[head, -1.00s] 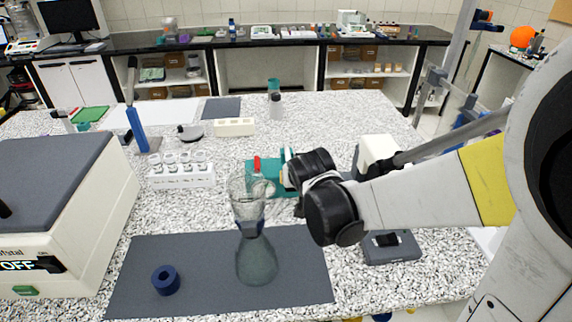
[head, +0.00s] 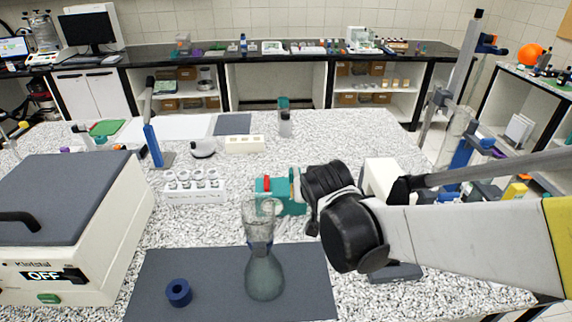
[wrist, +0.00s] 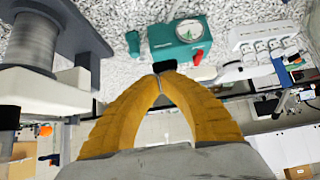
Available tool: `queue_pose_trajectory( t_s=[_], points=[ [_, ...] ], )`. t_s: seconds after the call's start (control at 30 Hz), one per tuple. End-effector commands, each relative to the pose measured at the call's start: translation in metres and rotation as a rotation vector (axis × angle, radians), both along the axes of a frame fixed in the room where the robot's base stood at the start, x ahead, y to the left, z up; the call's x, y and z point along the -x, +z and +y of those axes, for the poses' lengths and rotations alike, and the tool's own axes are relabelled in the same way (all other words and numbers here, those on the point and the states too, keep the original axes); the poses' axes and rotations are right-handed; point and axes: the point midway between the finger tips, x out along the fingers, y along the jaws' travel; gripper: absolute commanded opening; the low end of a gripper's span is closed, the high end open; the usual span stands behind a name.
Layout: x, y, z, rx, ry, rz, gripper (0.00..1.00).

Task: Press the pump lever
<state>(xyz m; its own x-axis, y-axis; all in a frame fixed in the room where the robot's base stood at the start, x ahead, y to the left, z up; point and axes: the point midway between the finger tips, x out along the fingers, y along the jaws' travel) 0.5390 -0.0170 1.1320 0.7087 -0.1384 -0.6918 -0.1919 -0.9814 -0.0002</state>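The pump is a teal unit with a red part. In the head view the pump (head: 292,197) stands on the speckled bench behind the flask, partly hidden by my black wrist joints. In the wrist view the pump (wrist: 170,42) shows a round gauge and a red part (wrist: 198,57) on its side. I cannot tell which part is the lever. My gripper (wrist: 159,78) has two yellow fingers whose tips meet just short of the pump in the picture. A small black piece lies at the tips; whether it belongs to the pump is unclear. The fingers are hidden in the head view.
A glass flask with a clear funnel (head: 264,275) stands on the dark mat (head: 205,270), close to my wrist, beside a blue ring (head: 179,292). A white rack (head: 195,190) of cups is left of the pump. A large boxy machine (head: 70,215) fills the left.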

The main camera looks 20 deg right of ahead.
Motion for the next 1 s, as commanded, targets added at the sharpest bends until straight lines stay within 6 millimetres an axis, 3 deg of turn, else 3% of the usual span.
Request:
queue_pose_trajectory(
  t_s=[0.1, 0.3, 1.0],
  points=[
    [0.016, 0.016, 0.003, 0.0, 0.001, 0.0, 0.0],
    [0.029, 0.025, 0.006, -0.001, 0.001, 0.0, 0.0],
    [0.03, 0.025, 0.006, 0.0, 0.0, -0.001, 0.0]
  ],
)
